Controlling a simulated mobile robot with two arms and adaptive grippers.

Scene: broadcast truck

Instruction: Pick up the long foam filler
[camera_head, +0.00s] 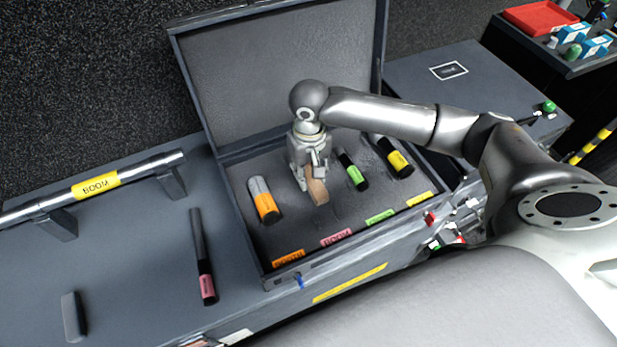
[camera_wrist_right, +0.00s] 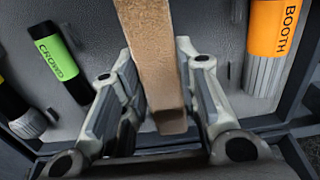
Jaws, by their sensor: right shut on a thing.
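The long foam filler (camera_head: 318,190) is a tan block in the open grey case, between the orange-labelled and green-labelled items. My right gripper (camera_head: 308,178) reaches down into the case and is shut on the filler. In the right wrist view the filler (camera_wrist_right: 150,60) runs between the two fingers of the right gripper (camera_wrist_right: 160,105), its end showing near the finger bases. I cannot tell whether the filler still touches the case floor. My left gripper is not in view.
The case (camera_head: 268,270) holds an orange item (camera_head: 264,203), a green item (camera_head: 352,170) and a yellow-banded item (camera_head: 394,158); its lid (camera_head: 280,75) stands open behind. A pink-banded black item (camera_head: 203,262) and a rail labelled BOOM (camera_head: 96,185) are to the left. A red tray (camera_head: 540,17) is at top right.

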